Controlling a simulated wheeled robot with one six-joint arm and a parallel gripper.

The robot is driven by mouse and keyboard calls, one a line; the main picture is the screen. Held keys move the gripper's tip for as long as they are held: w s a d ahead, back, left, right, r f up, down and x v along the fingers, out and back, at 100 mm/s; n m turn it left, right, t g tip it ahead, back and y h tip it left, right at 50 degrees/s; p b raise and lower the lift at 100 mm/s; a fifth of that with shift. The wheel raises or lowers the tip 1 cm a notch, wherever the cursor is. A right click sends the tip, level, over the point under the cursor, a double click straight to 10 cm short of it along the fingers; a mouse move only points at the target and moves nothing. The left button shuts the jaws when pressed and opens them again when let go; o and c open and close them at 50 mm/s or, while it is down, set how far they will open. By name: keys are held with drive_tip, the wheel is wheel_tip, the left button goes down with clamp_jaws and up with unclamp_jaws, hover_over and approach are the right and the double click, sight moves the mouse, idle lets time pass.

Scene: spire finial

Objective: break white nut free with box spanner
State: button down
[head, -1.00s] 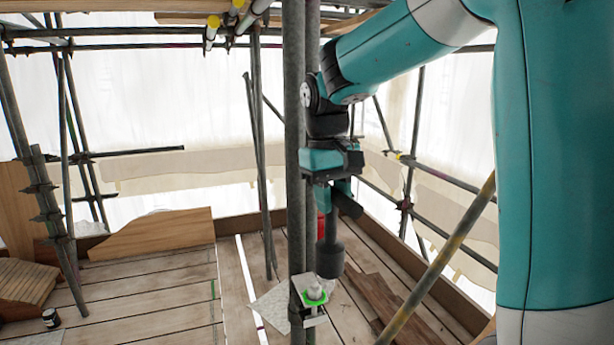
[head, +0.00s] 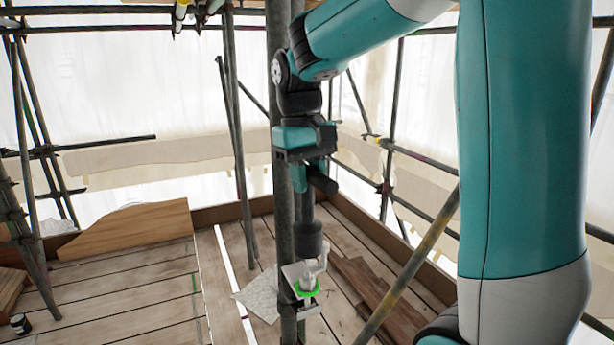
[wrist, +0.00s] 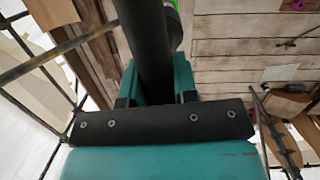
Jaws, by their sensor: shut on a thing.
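My gripper (head: 306,185) is shut on the dark box spanner (head: 308,238), which hangs down with its wide socket end lowest. In the wrist view the spanner's dark shaft (wrist: 147,45) runs away between the two teal jaws (wrist: 158,85). The white nut (head: 307,284) sits on a bright green ring (head: 307,290) on a small pale bracket (head: 290,272) fixed at the upright pole. The socket end is just above the nut, and a gap seems to show between them. In the wrist view the spanner hides the nut, with only a sliver of green beside it.
A vertical scaffold pole (head: 281,130) stands close behind my gripper. A diagonal pole (head: 415,265) crosses at the right. Brown boards (head: 375,295) and a pale sheet (head: 258,295) lie on the plank deck. A small dark pot (head: 20,323) stands at lower left.

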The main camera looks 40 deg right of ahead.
sight(308, 223)
drive_tip(key=shift+f+b, duration=4.45)
drive_tip(key=shift+f, duration=0.35)
drive_tip(key=shift+a+r+n+p, duration=0.1)
drive_tip(key=shift+r+n+p, duration=0.2)
drive_tip(key=shift+n, duration=0.4)
drive_tip(key=shift+n+h+p, duration=0.3)
drive_tip(key=shift+n+p, duration=0.1)
drive_tip(key=shift+n, duration=0.8)
drive_tip(key=shift+n+p, duration=1.85)
drive_tip(key=shift+n, duration=0.25)
drive_tip(key=shift+f, duration=0.15)
wheel_tip(308, 223, up, 8)
drive_tip(key=p, duration=0.7)
drive_tip(key=shift+f, duration=0.25)
